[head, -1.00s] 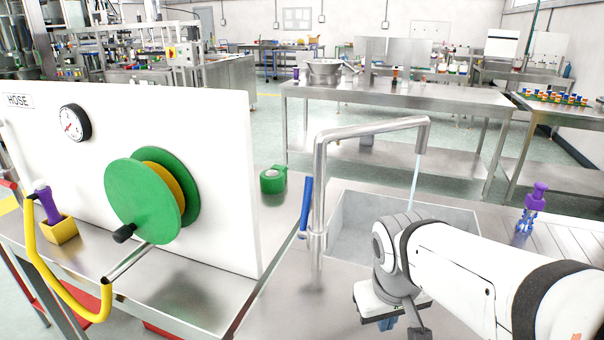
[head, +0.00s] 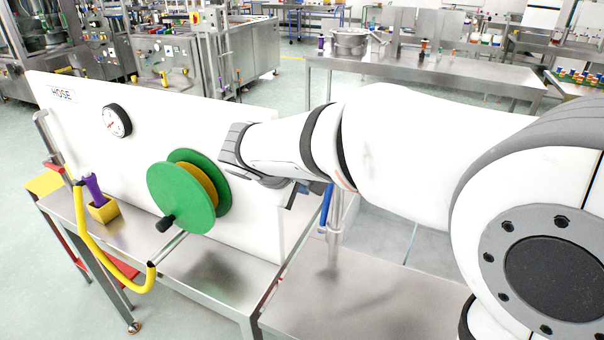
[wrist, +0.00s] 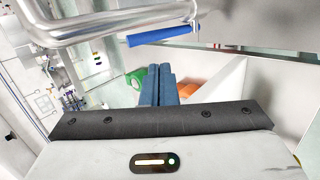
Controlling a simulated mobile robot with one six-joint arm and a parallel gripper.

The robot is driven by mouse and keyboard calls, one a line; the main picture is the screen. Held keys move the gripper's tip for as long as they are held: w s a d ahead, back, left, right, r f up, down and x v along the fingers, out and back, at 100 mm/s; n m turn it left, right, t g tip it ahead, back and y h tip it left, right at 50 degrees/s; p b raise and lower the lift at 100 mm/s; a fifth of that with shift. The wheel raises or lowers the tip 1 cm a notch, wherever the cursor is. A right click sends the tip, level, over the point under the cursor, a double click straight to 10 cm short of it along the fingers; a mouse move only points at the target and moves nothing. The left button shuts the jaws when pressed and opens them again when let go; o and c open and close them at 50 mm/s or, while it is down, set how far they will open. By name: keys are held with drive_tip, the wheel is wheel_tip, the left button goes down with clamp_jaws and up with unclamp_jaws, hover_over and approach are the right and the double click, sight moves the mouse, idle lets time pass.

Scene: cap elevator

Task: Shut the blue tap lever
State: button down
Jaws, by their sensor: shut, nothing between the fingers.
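The blue tap lever (head: 326,208) stands up steeply beside the tap's steel post (head: 335,235) in the head view, with its upper part hidden by my arm. In the wrist view the lever (wrist: 165,33) lies across the top, beside the tap's bent steel pipe (wrist: 95,28). My gripper (wrist: 160,70) shows there with its two blue-grey fingers together and nothing between them. The fingertips point toward the lever, with a visible gap in the picture. In the head view my arm hides most of the tap spout. A thin stream of water (head: 411,243) falls into the sink (head: 380,236).
A white hose panel (head: 262,215) with a green reel (head: 180,198) stands left of the tap, close to my wrist. The steel counter (head: 350,300) in front of the tap is clear.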

sight(326, 193)
drive_tip(key=x, duration=0.3)
drive_tip(key=p+x, duration=0.1)
drive_tip(key=x, duration=0.2)
drive_tip(key=w+r+x, duration=0.1)
drive_tip(key=x, duration=0.2)
drive_tip(key=shift+d+p, duration=0.35)
drive_tip(key=shift+d, duration=0.05)
drive_tip(key=shift+w+d+r+g+p, duration=0.1)
drive_tip(key=shift+w+r+g+p, duration=0.15)
drive_tip(key=shift+p, duration=0.75)
drive_tip(key=shift+w+d+f+g+p, duration=0.15)
drive_tip(key=shift+w+g+p, duration=0.35)
drive_tip(key=shift+p, duration=0.55)
drive_tip(key=shift+w+d+f+y+b, duration=0.2)
drive_tip(key=shift+w+f+b, duration=0.15)
drive_tip(key=shift+w+b, duration=0.15)
drive_tip(key=shift+w+d+f+y+b, duration=0.1)
drive_tip(key=shift+w+d+f+b, duration=0.1)
drive_tip(key=shift+w+f+b, duration=0.3)
drive_tip(key=shift+w+d+r, duration=0.1)
drive_tip(key=shift+w, duration=0.35)
drive_tip(key=shift+r, duration=0.1)
